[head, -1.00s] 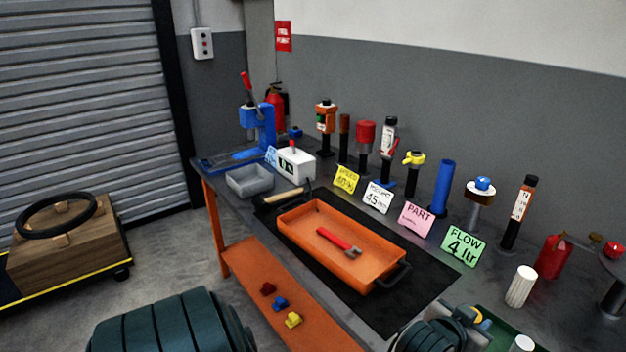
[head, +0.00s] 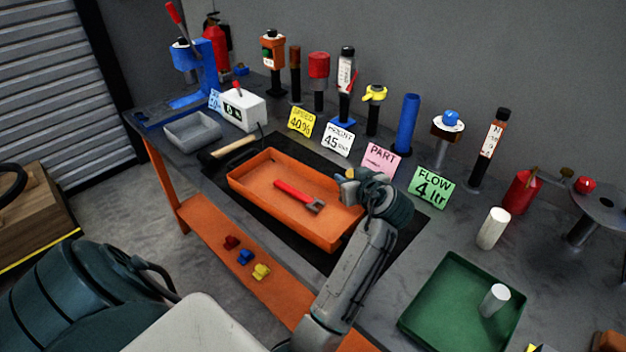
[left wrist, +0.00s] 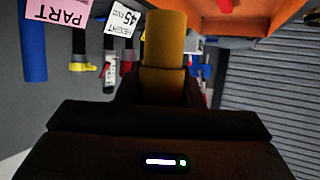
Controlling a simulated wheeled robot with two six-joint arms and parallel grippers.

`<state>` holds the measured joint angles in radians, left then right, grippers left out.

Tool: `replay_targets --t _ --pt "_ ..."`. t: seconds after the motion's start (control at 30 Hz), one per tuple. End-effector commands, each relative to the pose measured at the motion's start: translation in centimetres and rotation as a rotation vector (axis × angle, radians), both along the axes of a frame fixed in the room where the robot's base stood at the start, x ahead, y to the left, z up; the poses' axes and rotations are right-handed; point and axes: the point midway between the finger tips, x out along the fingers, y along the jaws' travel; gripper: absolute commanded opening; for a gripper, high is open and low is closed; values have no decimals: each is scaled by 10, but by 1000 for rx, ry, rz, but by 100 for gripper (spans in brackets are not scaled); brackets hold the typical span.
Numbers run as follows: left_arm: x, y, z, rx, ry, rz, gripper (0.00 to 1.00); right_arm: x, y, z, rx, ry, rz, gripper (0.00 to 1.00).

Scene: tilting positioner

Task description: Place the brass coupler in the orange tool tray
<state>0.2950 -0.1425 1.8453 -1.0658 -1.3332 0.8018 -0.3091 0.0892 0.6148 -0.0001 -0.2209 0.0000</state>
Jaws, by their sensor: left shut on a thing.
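The orange tool tray (head: 243,184) lies on a black mat on the bench, with a red-handled wrench (head: 297,195) inside. My left gripper (head: 353,178) is at the tray's right end, apparently above its rim. It is shut on the brass coupler (head: 346,174), mostly hidden by the gripper in the head view. In the left wrist view the coupler (left wrist: 165,38) is a yellow-brown cylinder sticking out past the dark fingers (left wrist: 163,88). The tray (left wrist: 235,18) shows at that view's top right. My right gripper is not in view.
A green tray (head: 420,322) with a white cylinder (head: 494,299) is at the right. Label cards and upright tools line the back. A hammer (head: 235,146) and grey bin (head: 192,132) lie left of the orange tray. The tray's left part is free.

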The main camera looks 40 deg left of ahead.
Motion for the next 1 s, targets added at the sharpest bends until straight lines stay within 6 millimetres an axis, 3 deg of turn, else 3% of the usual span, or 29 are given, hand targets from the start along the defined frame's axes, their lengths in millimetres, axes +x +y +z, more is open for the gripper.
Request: replay_targets --t 0.2,0.57,1.0 --pt "-1 0 -38 1 7 -1 7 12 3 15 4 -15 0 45" --pt "-1 0 -80 1 5 -2 7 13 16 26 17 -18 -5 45" --pt "0 0 -91 0 1 -3 7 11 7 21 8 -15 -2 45"
